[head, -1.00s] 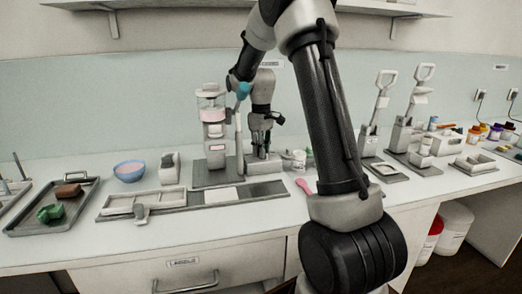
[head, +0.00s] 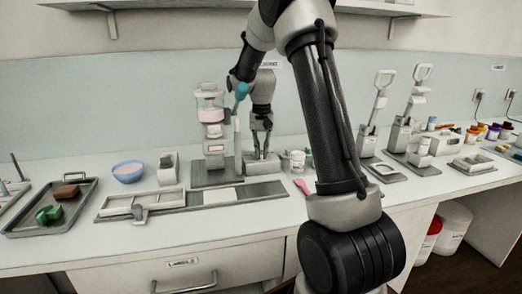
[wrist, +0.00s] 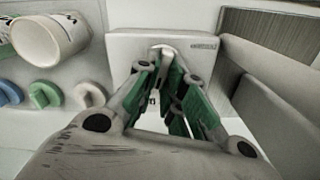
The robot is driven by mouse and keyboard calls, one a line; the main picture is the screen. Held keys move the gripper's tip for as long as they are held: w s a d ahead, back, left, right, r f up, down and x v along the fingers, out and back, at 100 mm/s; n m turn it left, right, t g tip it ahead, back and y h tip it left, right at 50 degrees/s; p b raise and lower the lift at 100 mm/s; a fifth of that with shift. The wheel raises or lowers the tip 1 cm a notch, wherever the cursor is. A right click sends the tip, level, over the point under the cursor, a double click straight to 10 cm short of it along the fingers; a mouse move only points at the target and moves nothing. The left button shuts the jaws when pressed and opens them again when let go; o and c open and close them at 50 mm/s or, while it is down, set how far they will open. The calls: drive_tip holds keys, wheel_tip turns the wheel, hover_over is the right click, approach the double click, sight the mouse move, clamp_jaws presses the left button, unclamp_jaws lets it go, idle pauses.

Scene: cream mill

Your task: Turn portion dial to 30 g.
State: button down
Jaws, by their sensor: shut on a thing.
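The portion dial (wrist: 164,48) shows in the wrist view as a pale knob on a light grey box, partly hidden by my fingers. The box (wrist: 125,42) has a small dark label near its far right corner. My gripper (wrist: 167,64) has green finger pads and is shut on the dial. In the head view my gripper (head: 261,150) points down onto the box (head: 263,168), beside the dispenser column. The dial is hidden there, and its setting cannot be read in either view.
The dispenser (head: 212,130) with pink contents stands just left of the gripper. A white jar (head: 297,160) and pink spatula (head: 303,187) lie to the right. The wrist view shows a white cup (wrist: 48,40) and several coloured knobs. A blue bowl (head: 129,172) stands further left.

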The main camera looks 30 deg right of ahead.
drive_tip(key=m, duration=0.5)
drive_tip(key=shift+s+d+m, duration=0.1)
drive_tip(key=shift+d+m, duration=0.05)
drive_tip(key=shift+m, duration=0.25)
idle(0.4)
drive_tip(key=c, duration=1.5)
unclamp_jaws()
wheel_tip(320, 180, up, 12)
drive_tip(key=shift+r, duration=0.1)
